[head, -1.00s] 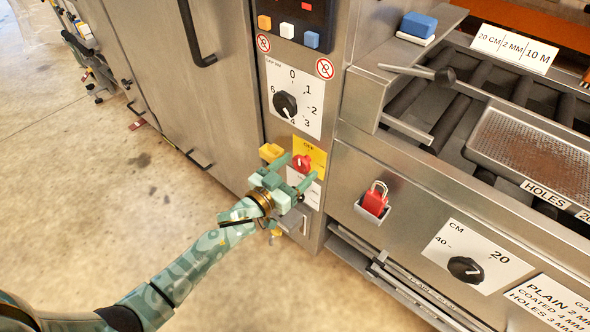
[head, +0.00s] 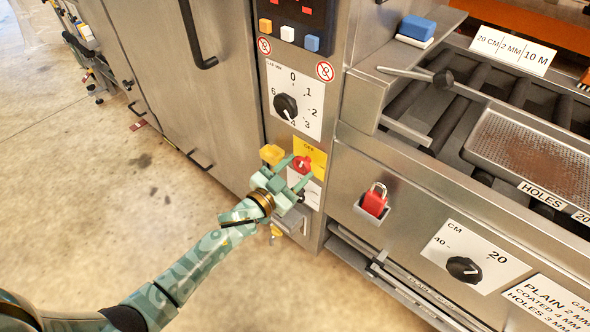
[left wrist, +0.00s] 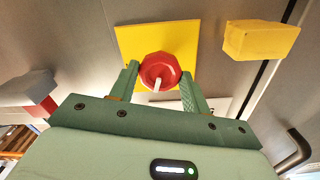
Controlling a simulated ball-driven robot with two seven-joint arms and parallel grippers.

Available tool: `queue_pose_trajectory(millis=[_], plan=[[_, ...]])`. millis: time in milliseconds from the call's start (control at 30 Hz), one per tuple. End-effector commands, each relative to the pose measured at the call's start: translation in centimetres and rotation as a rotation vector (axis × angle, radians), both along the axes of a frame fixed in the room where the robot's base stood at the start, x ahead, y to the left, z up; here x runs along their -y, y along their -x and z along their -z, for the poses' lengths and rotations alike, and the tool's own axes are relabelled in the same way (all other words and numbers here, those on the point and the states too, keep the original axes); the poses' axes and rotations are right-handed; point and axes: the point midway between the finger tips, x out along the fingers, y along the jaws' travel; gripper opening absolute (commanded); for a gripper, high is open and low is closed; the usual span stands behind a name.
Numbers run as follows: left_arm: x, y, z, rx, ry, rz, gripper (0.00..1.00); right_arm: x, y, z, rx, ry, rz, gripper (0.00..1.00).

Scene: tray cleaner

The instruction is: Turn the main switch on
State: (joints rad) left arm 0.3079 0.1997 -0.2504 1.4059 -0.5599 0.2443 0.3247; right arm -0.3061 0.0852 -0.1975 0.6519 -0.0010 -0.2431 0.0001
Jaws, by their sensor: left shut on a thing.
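The main switch is a red knob (head: 302,164) on a yellow plate (head: 318,157) low on the machine's steel front. It also shows in the left wrist view as a red knob (left wrist: 160,71) with a white mark pointing down, on the yellow plate (left wrist: 129,42). My left gripper (head: 296,168) is at the knob, with one finger on each side of it. In the left wrist view the left gripper's fingers (left wrist: 160,82) are shut on the knob's sides. My right gripper is not in view.
A yellow block-shaped part (head: 272,154) sticks out left of the switch; it shows at right in the left wrist view (left wrist: 262,41). A black dial (head: 286,106) sits above. A red padlock (head: 375,199) is to the right. Open floor lies left.

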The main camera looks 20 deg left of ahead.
Motion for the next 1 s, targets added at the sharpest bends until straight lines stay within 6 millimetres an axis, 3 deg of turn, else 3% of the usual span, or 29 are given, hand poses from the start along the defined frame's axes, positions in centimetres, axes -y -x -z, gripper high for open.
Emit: queue_pose_trajectory(millis=[467, 1000], plan=[[0.0, 0.1, 0.1, 0.152, -0.426, 0.0, 0.24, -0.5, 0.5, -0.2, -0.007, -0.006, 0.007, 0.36], [0.0, 0.1, 0.3, 0.322, -0.899, 0.002, 0.24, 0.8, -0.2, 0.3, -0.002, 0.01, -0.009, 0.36]])
